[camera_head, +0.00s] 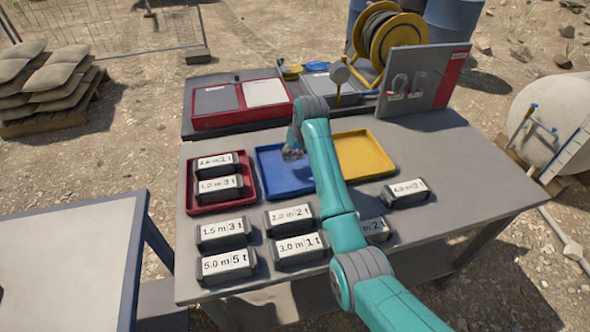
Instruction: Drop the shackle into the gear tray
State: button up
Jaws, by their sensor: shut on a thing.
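My gripper (293,153) is at the end of my teal arm, low over the blue tray (270,179). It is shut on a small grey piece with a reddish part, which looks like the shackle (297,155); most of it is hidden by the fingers. I cannot tell whether it touches the tray floor. The blue tray looks otherwise empty, though my arm covers its right side. A yellow tray (365,157) is right of it and looks empty. A red tray (249,196) on the left holds two labelled blocks. No label shows which is the gear tray.
Several labelled blocks (222,233) stand along the front of the grey table (460,190); my arm partly hides one. Behind are a red case (212,122), a mallet (339,75) and an upright panel (423,60) with shackle-like grey shapes. The table's right side is mostly clear.

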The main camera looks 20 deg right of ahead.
jog(key=o, duration=1.6)
jog(key=v, duration=1.2)
